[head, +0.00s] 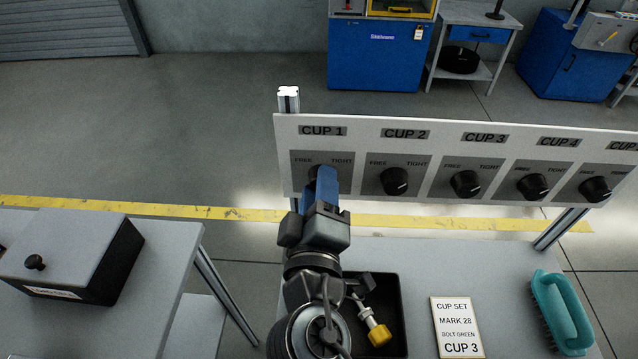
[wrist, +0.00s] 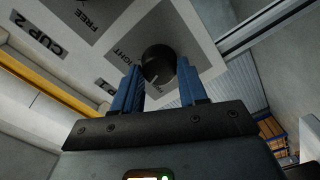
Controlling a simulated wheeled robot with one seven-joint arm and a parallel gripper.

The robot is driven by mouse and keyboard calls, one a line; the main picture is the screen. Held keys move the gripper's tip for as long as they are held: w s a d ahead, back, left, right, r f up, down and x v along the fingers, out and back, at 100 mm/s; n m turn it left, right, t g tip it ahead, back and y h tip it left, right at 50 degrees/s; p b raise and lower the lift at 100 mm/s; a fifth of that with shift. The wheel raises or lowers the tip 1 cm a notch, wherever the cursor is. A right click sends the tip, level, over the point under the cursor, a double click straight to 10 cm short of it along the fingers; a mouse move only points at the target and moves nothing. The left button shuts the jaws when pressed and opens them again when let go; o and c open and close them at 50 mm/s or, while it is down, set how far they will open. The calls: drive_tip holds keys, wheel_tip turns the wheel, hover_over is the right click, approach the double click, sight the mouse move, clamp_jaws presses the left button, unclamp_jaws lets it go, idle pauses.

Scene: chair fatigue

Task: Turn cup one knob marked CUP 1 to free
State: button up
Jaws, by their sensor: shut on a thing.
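The CUP 1 knob (head: 313,172) is black and sits on the white panel (head: 360,128) under its CUP 1 label. In the head view my gripper (head: 324,182) hides most of it. In the wrist view the round knob (wrist: 158,62) lies between the two blue fingers of my gripper (wrist: 160,78), which is shut on it. FREE is printed at the left of the knob's plate and TIGHT at the right. I cannot tell which way the knob's pointer faces.
The CUP 2 knob (head: 394,181), CUP 3 knob (head: 466,184) and CUP 4 knob (head: 532,187) follow to the right. Below are a black tray (head: 392,300), a card reading CUP 3 (head: 456,327) and a teal brush (head: 560,312). A grey box (head: 75,245) stands at left.

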drive_tip(key=n+p, duration=0.2)
drive_tip(key=n, duration=0.3)
drive_tip(key=shift+f+n, duration=0.1)
drive_tip(key=shift+n, duration=0.3)
idle(0.4)
drive_tip(key=o, duration=1)
drive_tip(key=shift+s, duration=0.1)
drive_tip(key=s+b, duration=0.1)
drive_tip(key=s, duration=0.6)
drive_tip(key=shift+s+a, duration=0.15)
drive_tip(key=shift+s, duration=0.2)
